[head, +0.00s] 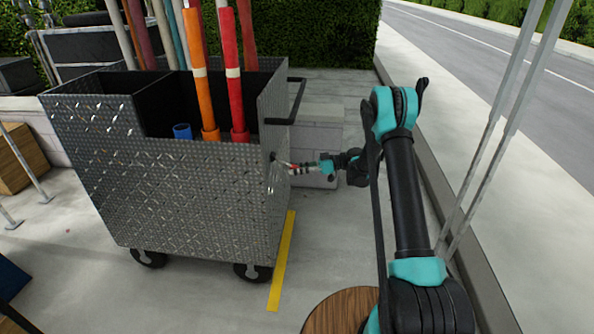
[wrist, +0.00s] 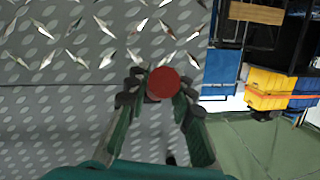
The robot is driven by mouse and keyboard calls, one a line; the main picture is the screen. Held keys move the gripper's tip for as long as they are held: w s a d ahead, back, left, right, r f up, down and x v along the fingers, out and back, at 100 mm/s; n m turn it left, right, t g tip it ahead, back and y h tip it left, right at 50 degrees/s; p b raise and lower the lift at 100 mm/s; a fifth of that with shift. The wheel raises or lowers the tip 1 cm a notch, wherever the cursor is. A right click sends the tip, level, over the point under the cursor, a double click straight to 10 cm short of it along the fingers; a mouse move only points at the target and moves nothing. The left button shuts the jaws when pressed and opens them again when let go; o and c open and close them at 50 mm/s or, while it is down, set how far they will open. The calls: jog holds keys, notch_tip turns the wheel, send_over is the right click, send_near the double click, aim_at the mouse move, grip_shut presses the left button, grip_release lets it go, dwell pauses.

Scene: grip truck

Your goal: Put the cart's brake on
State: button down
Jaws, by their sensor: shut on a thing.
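The cart (head: 180,190) is a grey diamond-plate metal box on black wheels, standing left of my arm. Its plated side (wrist: 80,60) fills the left of the wrist view. A round red knob (wrist: 163,83), which I take to be the brake lever's end, sits between the fingertips of my gripper (wrist: 158,92), with fingers closed on it from both sides. In the head view my gripper (head: 298,167) is at the cart's right end, below the black handle (head: 297,103). The lever's shaft is mostly hidden behind the knob and fingers.
Orange (head: 201,80) and red (head: 233,85) poles stand upright in the cart. A yellow floor line (head: 282,262) runs beside its wheels. A pale block (head: 316,150) is behind my gripper. A wooden round top (head: 340,312) is near the front. Metal poles (head: 510,120) rise at right.

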jog(key=shift+a+f+y, duration=0.2)
jog(key=shift+f+y, duration=0.2)
jog(key=shift+y, duration=0.1)
jog(key=c, duration=1.3)
grip_release()
jog(key=w+d+r, duration=0.1)
jog(key=d, duration=1)
jog(key=shift+d+r, duration=0.2)
jog(key=shift+d, duration=0.2)
